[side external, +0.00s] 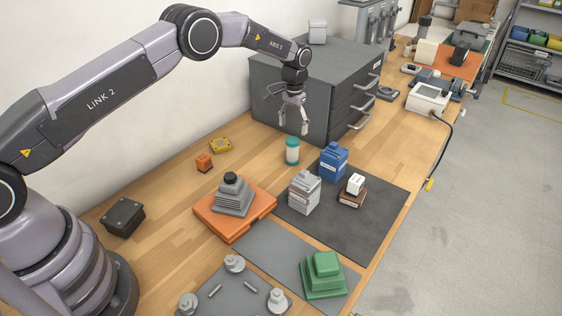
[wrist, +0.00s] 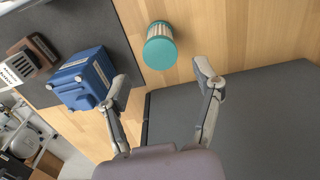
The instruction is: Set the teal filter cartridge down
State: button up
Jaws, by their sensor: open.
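The teal filter cartridge (side external: 292,151) stands upright on the wooden bench, between the grey drawer cabinet and the dark mat.
The grey drawer cabinet (side external: 300,92) stands close beside my gripper. A blue unit (side external: 333,163) and a grey finned block (side external: 303,193) stand on the dark mat (side external: 368,222). An orange tray (side external: 208,222) lies nearer. Bare bench surrounds the cartridge.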

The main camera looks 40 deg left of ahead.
jog(key=s+a+r+t, duration=0.1)
jog(key=s+r, duration=0.1)
jog(key=r, duration=0.7)
jog(key=s+a+r, duration=0.1)
jog(key=s+r, duration=0.2)
jog(key=r, duration=0.6)
jog(key=s+a+r+t, duration=0.2)
jog(key=s+r, duration=0.9)
jog(key=r, duration=0.1)
jog(key=s+a+r+t, duration=0.1)
jog(key=s+r, duration=0.1)
jog(key=s, duration=0.5)
jog(key=s+r, duration=0.3)
jog(key=s, duration=0.5)
jog(key=s+f, duration=0.2)
jog(key=s, duration=0.5)
jog(key=s+a+f+t, duration=0.1)
jog(key=s+f, duration=0.2)
jog(key=s, duration=0.4)
jog(key=shift+s+t, duration=0.15)
jog(key=shift+t, duration=0.15)
